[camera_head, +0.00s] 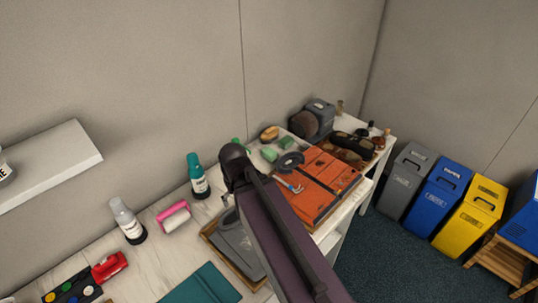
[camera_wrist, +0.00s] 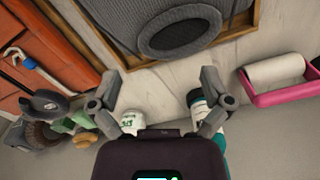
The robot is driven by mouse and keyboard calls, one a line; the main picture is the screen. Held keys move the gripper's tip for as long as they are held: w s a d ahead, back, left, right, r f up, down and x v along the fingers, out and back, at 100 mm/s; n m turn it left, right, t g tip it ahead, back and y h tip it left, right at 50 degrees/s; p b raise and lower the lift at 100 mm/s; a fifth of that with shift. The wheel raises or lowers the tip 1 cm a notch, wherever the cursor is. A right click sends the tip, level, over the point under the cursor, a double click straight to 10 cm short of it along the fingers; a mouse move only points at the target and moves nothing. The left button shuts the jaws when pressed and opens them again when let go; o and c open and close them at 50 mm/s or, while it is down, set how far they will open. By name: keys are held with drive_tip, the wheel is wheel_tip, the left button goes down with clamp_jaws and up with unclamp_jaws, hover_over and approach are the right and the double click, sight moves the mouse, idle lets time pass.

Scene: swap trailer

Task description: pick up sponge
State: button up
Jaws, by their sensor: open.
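Two small pale green blocks, one nearer (camera_head: 269,154) and one farther (camera_head: 286,143), lie on the far part of the bench beside an orange panel; they look like sponges, but I cannot tell for sure. In the head view my arm crosses the bench and the fingertips are not clear.
The orange panel (camera_head: 322,177) carries a blue-handled tool. A brush (camera_head: 269,133) and grey machine (camera_head: 313,119) sit near the blocks. The wall is close behind.

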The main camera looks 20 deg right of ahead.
drive_tip(key=shift+w, duration=0.1)
drive_tip(key=w+d+r+n+p, duration=0.1)
drive_tip(key=w+d, duration=0.3)
drive_tip(key=w, duration=0.3)
drive_tip(key=w+d+n, duration=0.1)
drive_tip(key=w+d, duration=0.4)
drive_tip(key=w, duration=0.1)
drive_tip(key=r+n+t+p, duration=0.1)
drive_tip(key=r+n+p, duration=0.1)
hover_over(269, 151)
drive_tip(key=s, duration=0.1)
drive_tip(key=shift+s+d+f, duration=0.15)
drive_tip(key=shift+s+d, duration=0.05)
drive_tip(key=shift+d, duration=0.15)
drive_tip(key=shift+f+b, duration=0.2)
drive_tip(key=shift+b, duration=0.2)
drive_tip(key=f+b, duration=0.5)
drive_tip(key=w+f+b, duration=0.1)
drive_tip(key=f+b, duration=0.2)
drive_tip(key=shift+a+f, duration=0.1)
drive_tip(key=shift+a, duration=0.1)
drive_tip(key=shift+f, duration=0.1)
